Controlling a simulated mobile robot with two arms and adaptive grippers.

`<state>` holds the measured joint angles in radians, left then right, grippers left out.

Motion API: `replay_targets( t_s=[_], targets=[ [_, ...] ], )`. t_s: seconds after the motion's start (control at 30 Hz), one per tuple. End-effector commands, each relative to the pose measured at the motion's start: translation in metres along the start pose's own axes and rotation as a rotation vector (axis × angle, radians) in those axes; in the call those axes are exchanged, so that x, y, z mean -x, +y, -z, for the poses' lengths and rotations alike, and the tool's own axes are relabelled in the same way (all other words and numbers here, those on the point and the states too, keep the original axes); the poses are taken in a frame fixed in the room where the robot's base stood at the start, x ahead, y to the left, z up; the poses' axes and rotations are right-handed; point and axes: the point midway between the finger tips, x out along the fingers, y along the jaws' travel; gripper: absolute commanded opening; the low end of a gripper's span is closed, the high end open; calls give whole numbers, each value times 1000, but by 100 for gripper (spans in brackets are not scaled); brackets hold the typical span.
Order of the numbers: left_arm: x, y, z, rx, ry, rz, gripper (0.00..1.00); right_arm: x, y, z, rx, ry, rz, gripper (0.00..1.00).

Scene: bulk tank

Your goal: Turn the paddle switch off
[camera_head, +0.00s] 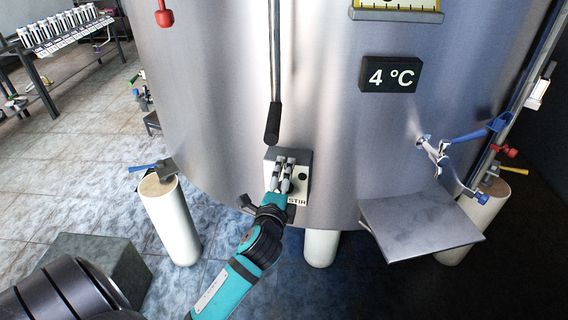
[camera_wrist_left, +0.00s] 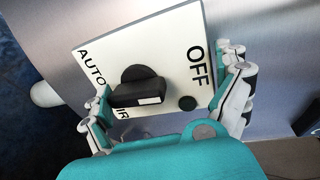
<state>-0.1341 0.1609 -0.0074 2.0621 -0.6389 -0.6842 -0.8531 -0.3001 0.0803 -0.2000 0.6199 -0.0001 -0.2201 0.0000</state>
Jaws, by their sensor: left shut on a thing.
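The paddle switch (camera_wrist_left: 138,88) is a black knob with a broad paddle and a white mark, on a pale plate (camera_wrist_left: 165,45) on the tank's front. In the left wrist view the plate reads AUTO at left, OFF at right, and a partly covered word, STIR, at the bottom. My left gripper (camera_head: 283,165) is at the plate (camera_head: 303,160), its fingers on either side of the knob, shut on it. In the head view the fingers hide the knob. The white mark faces the camera; I cannot tell which label the paddle points to. My right gripper is not in view.
A rod with a black grip (camera_head: 273,124) hangs just above the plate. The steel tank (camera_head: 210,90) carries a 4 °C display (camera_head: 390,75). A metal shelf (camera_head: 420,222) and a blue-handled valve (camera_head: 485,132) are at right. A tank leg (camera_head: 172,220) stands left of my arm.

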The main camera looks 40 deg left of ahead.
Motion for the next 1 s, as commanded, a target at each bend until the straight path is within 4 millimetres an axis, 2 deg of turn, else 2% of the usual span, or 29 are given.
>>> replay_targets(
  t_s=[0.03,0.17,0.2,0.37,1.0],
  targets=[
    [17,-80,-4,29,9,165,77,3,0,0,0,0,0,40],
    [17,-80,-4,30,9,165,77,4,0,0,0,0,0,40],
    [-1,-12,-3,-7,-3,19,77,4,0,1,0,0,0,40],
    [4,-10,-2,-5,-2,17,77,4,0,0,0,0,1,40],
    [49,4,0,0,1,3,77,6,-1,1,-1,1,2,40]
  ],
)
